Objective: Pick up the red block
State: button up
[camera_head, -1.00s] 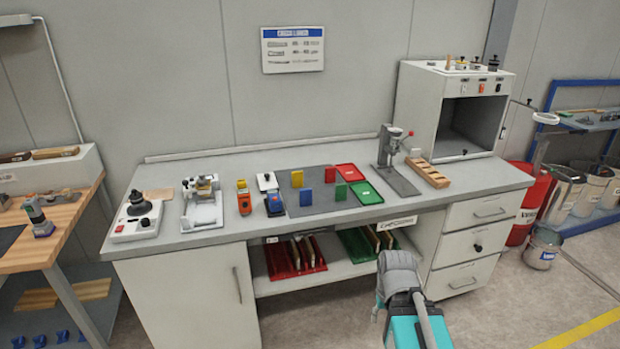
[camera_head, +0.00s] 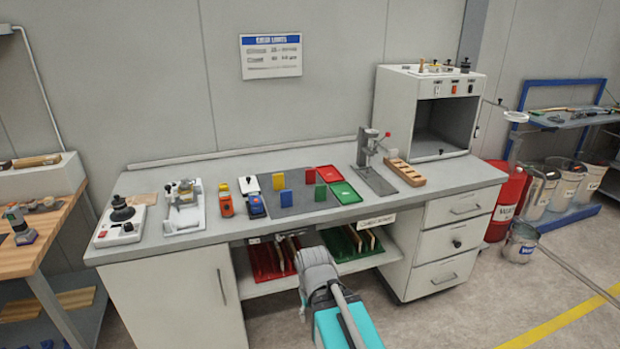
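The small red block (camera_head: 310,176) stands upright near the back right of a dark grey mat on the workbench, beside the red tray (camera_head: 328,173). A yellow block (camera_head: 278,181), a blue block (camera_head: 285,198) and a green block (camera_head: 320,192) stand near it on the mat. My gripper (camera_head: 314,260) is seen from behind, in front of the bench's front edge and apart from the red block. Its fingers are hidden, so its opening does not show.
A green tray (camera_head: 345,193) lies right of the blocks. A drill-press-like stand (camera_head: 370,165) and wooden rack (camera_head: 405,172) are farther right. An orange device (camera_head: 225,200) stands left of the mat. The lower shelf (camera_head: 270,285) holds red and green racks.

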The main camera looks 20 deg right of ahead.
aim_at(310, 173)
jog(key=u, duration=0.1)
jog(key=i, duration=1)
jog(key=z, duration=0.05)
